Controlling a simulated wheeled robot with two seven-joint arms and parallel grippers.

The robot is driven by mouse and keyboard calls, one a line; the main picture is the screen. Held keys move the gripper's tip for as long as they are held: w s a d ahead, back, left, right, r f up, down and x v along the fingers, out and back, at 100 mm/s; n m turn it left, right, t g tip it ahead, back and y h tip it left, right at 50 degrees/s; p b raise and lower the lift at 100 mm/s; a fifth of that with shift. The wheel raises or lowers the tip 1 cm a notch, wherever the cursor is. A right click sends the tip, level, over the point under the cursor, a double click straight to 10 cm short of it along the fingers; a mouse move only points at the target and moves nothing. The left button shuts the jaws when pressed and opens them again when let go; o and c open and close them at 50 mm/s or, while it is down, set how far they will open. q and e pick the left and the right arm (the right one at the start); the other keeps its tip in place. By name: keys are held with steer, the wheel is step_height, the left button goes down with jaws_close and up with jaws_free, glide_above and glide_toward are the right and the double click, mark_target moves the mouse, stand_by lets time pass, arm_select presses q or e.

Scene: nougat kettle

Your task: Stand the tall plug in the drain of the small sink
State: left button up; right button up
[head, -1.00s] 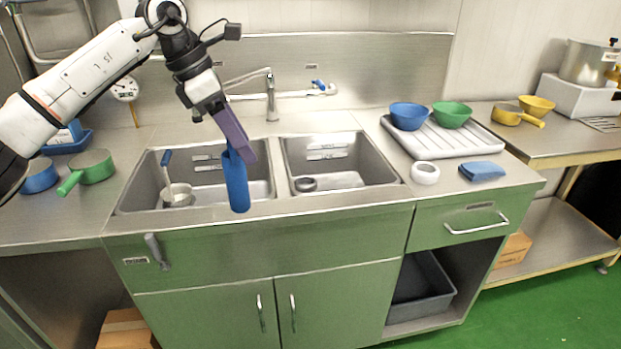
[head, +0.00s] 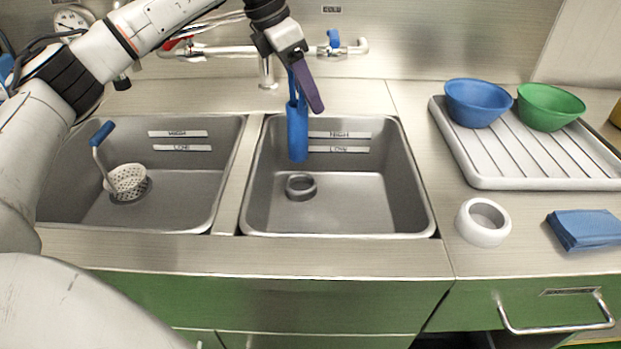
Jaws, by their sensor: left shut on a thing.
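The tall plug (head: 297,132) is a blue upright cylinder, held by my left gripper (head: 306,92) with its purple finger against the plug's upper part. My left gripper is shut on it and hangs over the right basin (head: 335,208), which looks the smaller one. The plug's lower end is above a dark grey ring (head: 300,186) on the basin floor, apart from it in the picture. The ring is where the drain appears to be; its opening is partly visible. The exact height of the plug over it is hard to tell. My right gripper is not in view.
The left basin (head: 190,200) holds a white strainer (head: 127,178) with a blue handle. A faucet (head: 265,66) stands behind. At right are a draining tray (head: 480,165) with blue (head: 478,103) and green (head: 548,107) bowls, a white ring (head: 483,222) and a blue cloth (head: 585,229).

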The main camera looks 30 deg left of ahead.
mark_target(306, 131)
arm_select(q)
step_height(306, 131, down, 10)
steer(key=shift+r, duration=0.15)
steer(key=o, duration=1.3)
steer(key=shift+a, duration=0.1)
steer(key=shift+r, duration=0.1)
steer(key=v, duration=1.2)
